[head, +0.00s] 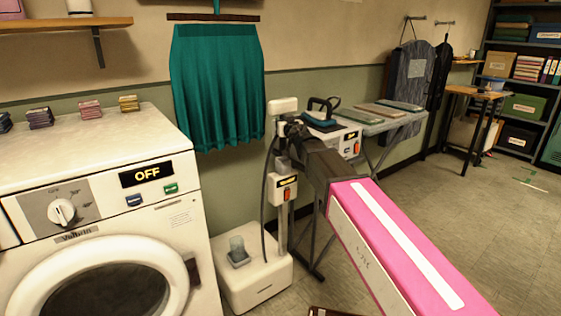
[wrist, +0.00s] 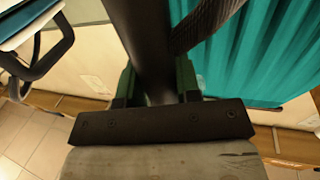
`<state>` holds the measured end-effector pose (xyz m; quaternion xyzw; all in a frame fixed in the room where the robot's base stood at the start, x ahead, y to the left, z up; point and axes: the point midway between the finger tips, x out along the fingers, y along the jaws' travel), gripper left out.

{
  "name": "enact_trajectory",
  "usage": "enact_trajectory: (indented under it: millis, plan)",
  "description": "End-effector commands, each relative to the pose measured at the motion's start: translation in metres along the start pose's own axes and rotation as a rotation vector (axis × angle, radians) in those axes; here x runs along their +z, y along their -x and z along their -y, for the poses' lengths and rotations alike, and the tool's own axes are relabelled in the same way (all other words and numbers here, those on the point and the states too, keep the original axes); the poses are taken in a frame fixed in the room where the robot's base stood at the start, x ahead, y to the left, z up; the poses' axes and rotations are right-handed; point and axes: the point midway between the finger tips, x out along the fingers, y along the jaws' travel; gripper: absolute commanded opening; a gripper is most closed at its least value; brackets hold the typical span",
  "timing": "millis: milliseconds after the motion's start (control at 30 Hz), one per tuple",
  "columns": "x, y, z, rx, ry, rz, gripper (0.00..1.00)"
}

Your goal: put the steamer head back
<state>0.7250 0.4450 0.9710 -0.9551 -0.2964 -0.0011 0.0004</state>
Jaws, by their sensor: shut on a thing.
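My gripper (wrist: 156,85) is shut on the dark handle (wrist: 145,40) of the steamer head. The handle runs between its green fingers, with a dark ribbed hose beside it. In the head view my gripper (head: 284,130) is at the top of the steamer stand, just below a pale block (head: 282,105). I cannot tell whether that block is the steamer head or the stand's top. The steamer stand has a white base (head: 255,290) and a control box (head: 285,188). My arm hides part of it, and any contact between head and holder is unclear.
A teal skirt (head: 215,85) hangs on the wall behind the stand. A washing machine (head: 185,220) showing OFF stands at left. An iron (head: 321,110) and an ironing board (head: 385,120) are behind my arm. The floor at right is clear.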

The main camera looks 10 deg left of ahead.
Motion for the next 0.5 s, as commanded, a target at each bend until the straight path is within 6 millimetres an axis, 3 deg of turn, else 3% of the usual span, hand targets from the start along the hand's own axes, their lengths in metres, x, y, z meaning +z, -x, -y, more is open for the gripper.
enact_trajectory:
  millis: [500]
  plan:
    - [0.044, 0.0, 0.0, 0.0, -0.002, 0.002, 0.0]
